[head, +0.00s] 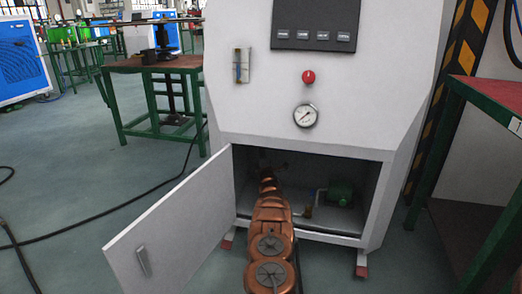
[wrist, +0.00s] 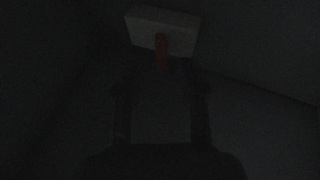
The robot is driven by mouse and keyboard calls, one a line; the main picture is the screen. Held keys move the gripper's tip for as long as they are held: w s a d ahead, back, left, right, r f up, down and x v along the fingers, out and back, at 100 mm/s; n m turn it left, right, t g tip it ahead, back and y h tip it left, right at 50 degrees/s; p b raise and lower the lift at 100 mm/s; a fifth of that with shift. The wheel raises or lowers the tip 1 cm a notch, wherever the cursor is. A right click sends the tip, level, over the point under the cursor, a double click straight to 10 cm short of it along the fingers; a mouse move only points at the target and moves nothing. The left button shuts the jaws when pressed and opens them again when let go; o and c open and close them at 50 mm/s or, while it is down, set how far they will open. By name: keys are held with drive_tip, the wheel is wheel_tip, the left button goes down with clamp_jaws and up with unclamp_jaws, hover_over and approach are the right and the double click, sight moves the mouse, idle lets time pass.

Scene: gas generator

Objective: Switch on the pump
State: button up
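In the head view a green pump (head: 341,193) sits at the right inside the open lower compartment of the white cabinet (head: 262,110). My copper-coloured arm reaches into the compartment's left part, and my gripper is hard to make out there. The wrist view is very dark. It shows a pale box (wrist: 178,38) on a surface, with a reddish-orange lever (wrist: 161,48) on its front. My gripper (wrist: 161,82) is open, its two fingers apart with nothing between them. The lever is ahead of the gap, roughly centred. I cannot tell whether the fingers are near enough to touch it.
The cabinet door (head: 180,230) hangs open to the left. Pipes and a brass fitting (head: 308,211) lie between my arm and the pump. A green-framed table (head: 490,180) stands at right.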

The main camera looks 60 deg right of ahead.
drive_tip(key=shift+b+x, duration=0.8)
drive_tip(key=shift+x, duration=0.4)
clamp_jaws()
